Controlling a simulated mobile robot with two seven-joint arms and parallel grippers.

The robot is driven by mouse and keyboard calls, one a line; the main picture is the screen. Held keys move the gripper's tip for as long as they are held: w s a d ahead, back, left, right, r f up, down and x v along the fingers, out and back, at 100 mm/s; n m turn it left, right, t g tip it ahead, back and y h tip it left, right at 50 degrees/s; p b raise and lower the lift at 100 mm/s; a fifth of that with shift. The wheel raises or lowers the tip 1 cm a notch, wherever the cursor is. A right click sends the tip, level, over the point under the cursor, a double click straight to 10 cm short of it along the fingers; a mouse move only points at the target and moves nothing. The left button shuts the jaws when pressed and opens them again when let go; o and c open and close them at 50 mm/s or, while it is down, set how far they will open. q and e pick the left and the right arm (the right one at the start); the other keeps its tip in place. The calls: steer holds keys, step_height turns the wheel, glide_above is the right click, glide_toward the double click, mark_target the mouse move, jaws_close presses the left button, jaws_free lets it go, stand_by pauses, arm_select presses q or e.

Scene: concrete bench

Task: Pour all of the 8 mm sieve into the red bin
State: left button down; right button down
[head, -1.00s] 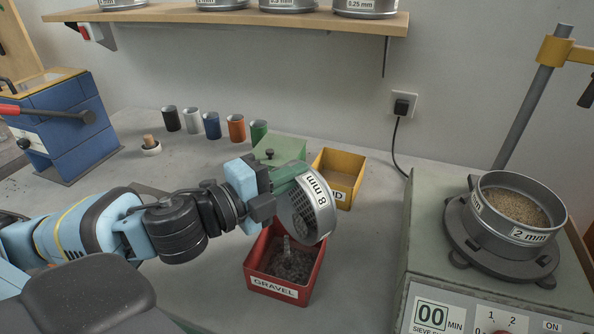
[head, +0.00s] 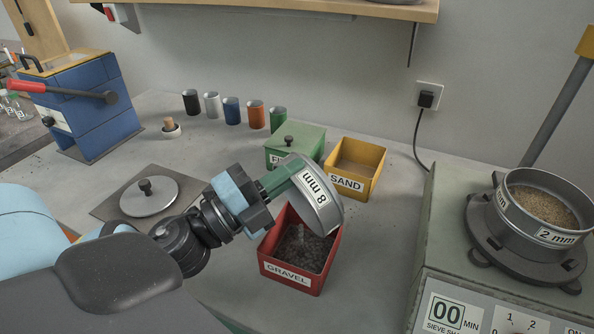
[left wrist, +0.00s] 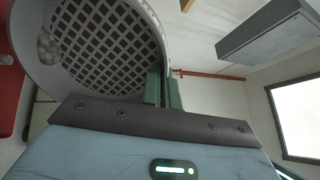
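The 8 mm sieve (head: 318,197) is tipped steeply on its side over the red bin (head: 285,279), which is labelled GRAVEL. Dark grey gravel lies in the bin. My left gripper (head: 281,179) is shut on the sieve's rim, its green fingers on the wall. The left wrist view shows the sieve's mesh (left wrist: 110,45), mostly bare, with a small clump of grey stones (left wrist: 47,45) near its left edge. The sieve's inside is mostly hidden in the head view. My right gripper is not in view.
The yellow SAND bin (head: 375,183) and a green lidded box (head: 287,151) stand just behind. The sieve shaker with the 2 mm sieve (head: 537,226) stands at right. A round lid (head: 149,197) lies at left. Several small cups (head: 232,112) stand in a row at the back.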

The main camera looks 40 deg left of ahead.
arm_select(q)
steer(key=s+t, duration=0.1)
steer(key=s+b, duration=0.1)
steer(key=a+f+t+h+b, duration=0.1)
steer(key=shift+s+t, duration=0.3)
steer(key=shift+s, duration=0.1)
stand_by(0.5)
stand_by(0.6)
